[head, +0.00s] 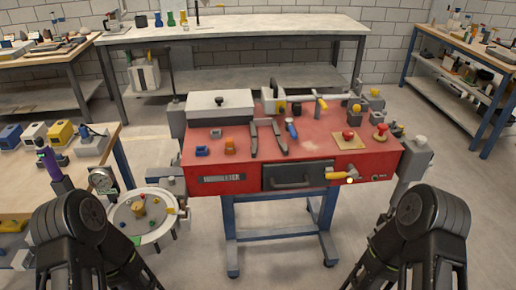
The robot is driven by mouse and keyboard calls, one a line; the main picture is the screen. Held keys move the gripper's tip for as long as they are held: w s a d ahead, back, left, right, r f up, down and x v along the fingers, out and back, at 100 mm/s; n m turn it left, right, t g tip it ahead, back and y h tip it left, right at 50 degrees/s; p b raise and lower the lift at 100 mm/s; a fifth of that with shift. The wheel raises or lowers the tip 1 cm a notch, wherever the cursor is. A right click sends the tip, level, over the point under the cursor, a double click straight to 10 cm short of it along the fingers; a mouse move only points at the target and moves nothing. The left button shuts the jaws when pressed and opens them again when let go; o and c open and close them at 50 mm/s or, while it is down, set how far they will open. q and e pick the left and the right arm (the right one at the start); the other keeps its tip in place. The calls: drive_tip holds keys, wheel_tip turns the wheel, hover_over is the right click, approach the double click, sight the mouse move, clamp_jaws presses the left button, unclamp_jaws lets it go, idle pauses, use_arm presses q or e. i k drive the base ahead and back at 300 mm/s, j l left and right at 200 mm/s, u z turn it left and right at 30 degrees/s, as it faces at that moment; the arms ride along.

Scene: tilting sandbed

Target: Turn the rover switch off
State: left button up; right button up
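I cannot tell for certain which part is the rover switch. A red bench (310,140) with a blue frame stands in front of me and carries several controls. A red button on a tan plate (348,141) and a second red-topped knob (380,131) sit at its right side. A yellow handle (338,176) sticks out of the front face at the right, beside small fittings (378,177). Both of my arms show only as dark joints at the bottom corners; both grippers are out of view, and nothing shows them touching the bench.
A white box with a black knob (220,104) and loose tools lie on the bench. A round dial table (142,215) and a wooden table (75,190) stand at the left. Other benches line the back and right. The floor at the right is clear.

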sight(347, 134)
drive_tip(key=z, duration=1.7)
drive_tip(key=i+j, duration=0.15)
drive_tip(key=i, duration=0.35)
drive_tip(key=i+j, duration=0.15)
drive_tip(key=i, duration=0.35)
